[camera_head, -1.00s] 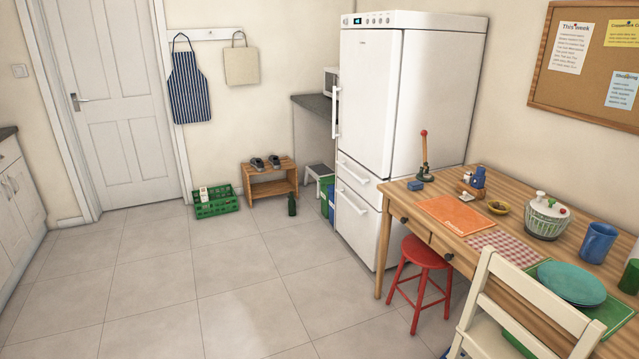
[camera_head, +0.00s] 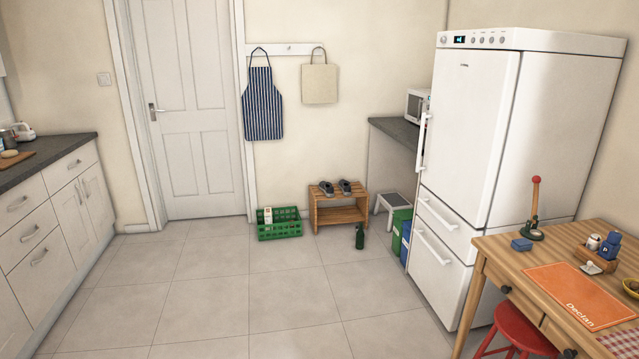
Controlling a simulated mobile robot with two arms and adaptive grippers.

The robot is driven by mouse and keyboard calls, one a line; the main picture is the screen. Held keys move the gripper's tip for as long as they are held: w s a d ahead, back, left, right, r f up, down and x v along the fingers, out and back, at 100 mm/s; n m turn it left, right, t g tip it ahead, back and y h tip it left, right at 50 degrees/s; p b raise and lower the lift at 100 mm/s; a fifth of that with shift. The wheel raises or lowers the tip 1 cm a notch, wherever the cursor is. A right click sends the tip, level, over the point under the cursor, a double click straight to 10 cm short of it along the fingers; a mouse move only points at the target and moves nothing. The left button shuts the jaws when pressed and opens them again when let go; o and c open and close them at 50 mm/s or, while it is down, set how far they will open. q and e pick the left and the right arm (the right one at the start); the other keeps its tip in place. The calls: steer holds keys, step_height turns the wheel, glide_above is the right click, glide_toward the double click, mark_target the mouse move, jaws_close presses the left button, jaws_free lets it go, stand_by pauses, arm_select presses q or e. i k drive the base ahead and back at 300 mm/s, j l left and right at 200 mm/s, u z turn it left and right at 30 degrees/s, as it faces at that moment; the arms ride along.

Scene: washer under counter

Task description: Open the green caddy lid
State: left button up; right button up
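I cannot make out a green caddy with a lid for certain. A tall green bin (camera_head: 400,229) stands on the floor beside the fridge, partly hidden by a blue bin (camera_head: 406,243) and the fridge; its top is too small to read. An open green crate (camera_head: 279,226) with a carton (camera_head: 268,215) in it sits on the floor by the wall. Neither of my grippers is in view.
The white fridge (camera_head: 466,140) stands at the right, with the wooden table (camera_head: 500,249) and red stool (camera_head: 515,330) in front. A dark counter (camera_head: 60,152) runs along the left. A green bottle (camera_head: 359,237) stands near the wooden shoe rack (camera_head: 338,212). The middle floor is clear.

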mark_target(403, 214)
steer(key=i, duration=4.35)
